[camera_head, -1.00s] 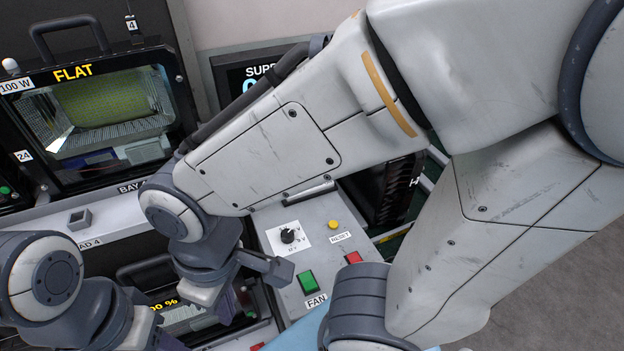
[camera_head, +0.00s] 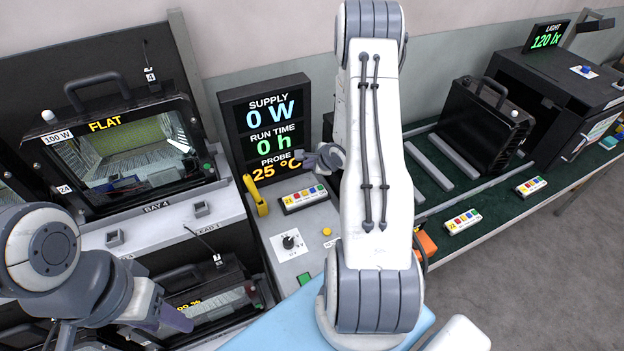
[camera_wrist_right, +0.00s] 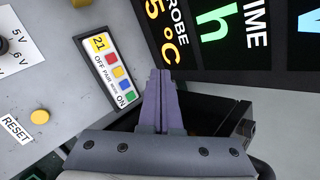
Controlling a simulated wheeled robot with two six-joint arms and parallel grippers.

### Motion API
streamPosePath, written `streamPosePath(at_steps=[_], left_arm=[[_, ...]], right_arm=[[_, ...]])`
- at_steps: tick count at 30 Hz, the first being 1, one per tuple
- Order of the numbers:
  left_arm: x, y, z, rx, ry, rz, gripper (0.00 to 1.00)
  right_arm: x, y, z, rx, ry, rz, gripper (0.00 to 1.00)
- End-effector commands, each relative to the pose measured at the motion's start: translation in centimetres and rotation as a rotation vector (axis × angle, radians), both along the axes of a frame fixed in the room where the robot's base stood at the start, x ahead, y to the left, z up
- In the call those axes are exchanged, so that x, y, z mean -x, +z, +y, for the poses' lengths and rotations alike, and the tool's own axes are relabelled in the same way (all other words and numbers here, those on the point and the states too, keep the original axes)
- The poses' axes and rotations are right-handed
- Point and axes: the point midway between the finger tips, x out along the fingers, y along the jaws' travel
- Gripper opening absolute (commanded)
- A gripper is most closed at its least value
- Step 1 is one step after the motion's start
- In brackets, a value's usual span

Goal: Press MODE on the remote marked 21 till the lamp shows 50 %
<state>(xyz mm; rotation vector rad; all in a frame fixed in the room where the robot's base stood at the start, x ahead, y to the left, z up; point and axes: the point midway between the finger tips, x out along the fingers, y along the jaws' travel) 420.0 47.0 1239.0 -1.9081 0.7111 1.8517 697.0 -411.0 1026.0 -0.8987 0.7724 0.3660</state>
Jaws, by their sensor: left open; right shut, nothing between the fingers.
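The remote marked 21 (camera_wrist_right: 110,66) lies on the grey panel in the right wrist view, with a yellow 21 label, red, yellow, blue and green buttons, and OFF, PAIR and ON legible. A remote also lies below the supply display in the head view (camera_head: 304,198). My right gripper (camera_wrist_right: 161,75) is shut and empty, its tips beside the remote's button end; I see no contact. The FLAT floodlight (camera_head: 125,157) stands in the upper bay; a lower floodlight (camera_head: 215,312) has yellow percent text, digits unclear. My left gripper (camera_head: 170,318) is open at lower left.
The supply display (camera_head: 268,125) reads 0 W, 0 h and 25 °C. A knob (camera_head: 289,242) and yellow RESET button (camera_wrist_right: 40,117) are on the panel. Other remotes (camera_head: 463,221) (camera_head: 531,186) lie on the green bench near a black floodlight (camera_head: 482,125). My right arm hides the middle.

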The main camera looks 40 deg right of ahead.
Motion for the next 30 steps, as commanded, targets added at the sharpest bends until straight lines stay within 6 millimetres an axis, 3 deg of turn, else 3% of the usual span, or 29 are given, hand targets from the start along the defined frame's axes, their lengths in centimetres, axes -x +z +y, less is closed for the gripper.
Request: streamPosePath(at_steps=[4,17,23,30], left_arm=[[0.0,1.0,0.0,0.0,-0.001,0.0,0.5],[0.0,0.7,0.0,0.0,0.0,0.0,0.5],[0.0,-0.6,0.0,0.0,0.001,0.0,0.5],[0.0,-3.8,0.0,0.0,0.006,0.001,0.5]], right_arm=[[1.1,-0.4,-1.8,-0.113,-0.114,-0.049,0.0],[1.1,-0.7,-2.0,-0.13,-0.13,-0.058,0.0],[1.1,-1.8,-1.9,-0.129,-0.129,-0.057,0.0],[1.1,-4.4,-2.0,-0.127,-0.128,-0.057,0.0]])
